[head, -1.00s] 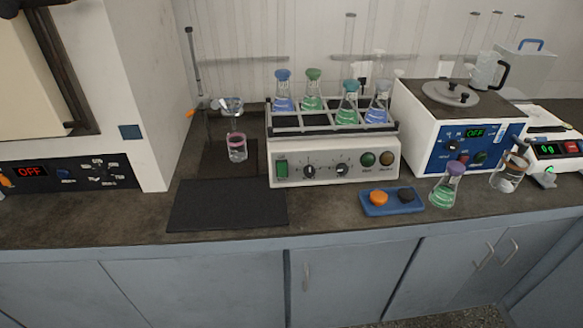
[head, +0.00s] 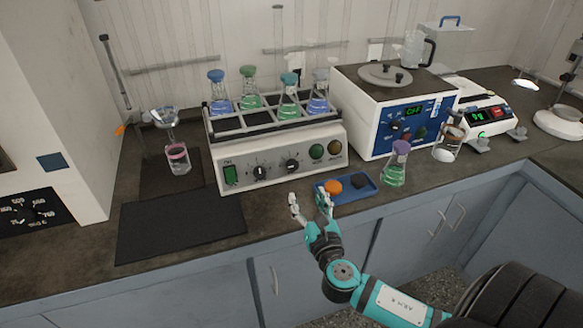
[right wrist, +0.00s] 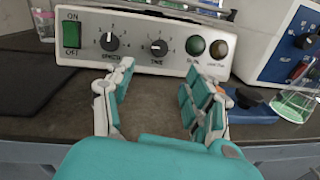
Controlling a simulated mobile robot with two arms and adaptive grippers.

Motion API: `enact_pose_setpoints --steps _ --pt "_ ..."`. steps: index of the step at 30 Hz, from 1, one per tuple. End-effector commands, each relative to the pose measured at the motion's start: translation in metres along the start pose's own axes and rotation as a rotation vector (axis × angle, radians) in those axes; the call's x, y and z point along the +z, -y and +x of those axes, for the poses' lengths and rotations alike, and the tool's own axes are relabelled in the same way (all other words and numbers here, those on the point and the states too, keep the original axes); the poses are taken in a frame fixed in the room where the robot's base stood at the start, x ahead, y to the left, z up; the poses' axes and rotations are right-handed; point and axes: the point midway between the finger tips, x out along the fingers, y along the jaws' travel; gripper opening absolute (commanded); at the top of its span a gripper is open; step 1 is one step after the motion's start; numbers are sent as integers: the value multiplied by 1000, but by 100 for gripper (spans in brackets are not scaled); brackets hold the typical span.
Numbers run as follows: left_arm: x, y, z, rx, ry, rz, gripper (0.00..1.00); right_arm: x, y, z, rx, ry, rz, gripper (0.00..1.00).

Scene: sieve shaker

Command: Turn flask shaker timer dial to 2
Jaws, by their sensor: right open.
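The flask shaker (head: 284,150) stands on the bench with several stoppered flasks in its rack. Its front panel has a green on/off switch (right wrist: 72,34), a left dial (right wrist: 110,41) and the timer dial (right wrist: 159,47), labelled TIME. The timer dial also shows in the head view (head: 292,166). Its pointer looks turned to the left; the exact number is too small to read. My right gripper (head: 310,198) is open and empty in front of the panel, apart from it. In the right wrist view its fingers (right wrist: 155,95) lie below and either side of the timer dial. My left gripper is not in view.
A blue tray (head: 340,197) with an orange and a dark stopper lies right of my right gripper. A purple-stoppered flask (head: 395,167) stands beyond it. A black mat (head: 180,224) lies to the left. A white machine (head: 372,112) stands right of the shaker.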

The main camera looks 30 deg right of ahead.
Motion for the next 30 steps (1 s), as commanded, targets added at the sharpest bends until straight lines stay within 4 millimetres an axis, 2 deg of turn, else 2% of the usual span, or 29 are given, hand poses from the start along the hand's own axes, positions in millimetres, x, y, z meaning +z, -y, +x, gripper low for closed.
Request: enact_pose_setpoints --steps 1,9,15,21,30 --pt "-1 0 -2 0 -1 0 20 3 0 13 -1 4 0 55" --pt "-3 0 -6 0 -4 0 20 2 0 72 -2 2 2 55" --pt "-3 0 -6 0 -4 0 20 0 0 104 0 0 3 55" --pt "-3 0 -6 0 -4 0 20 0 0 120 0 -1 2 55" --pt "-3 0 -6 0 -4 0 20 -1 0 121 1 -2 2 55"
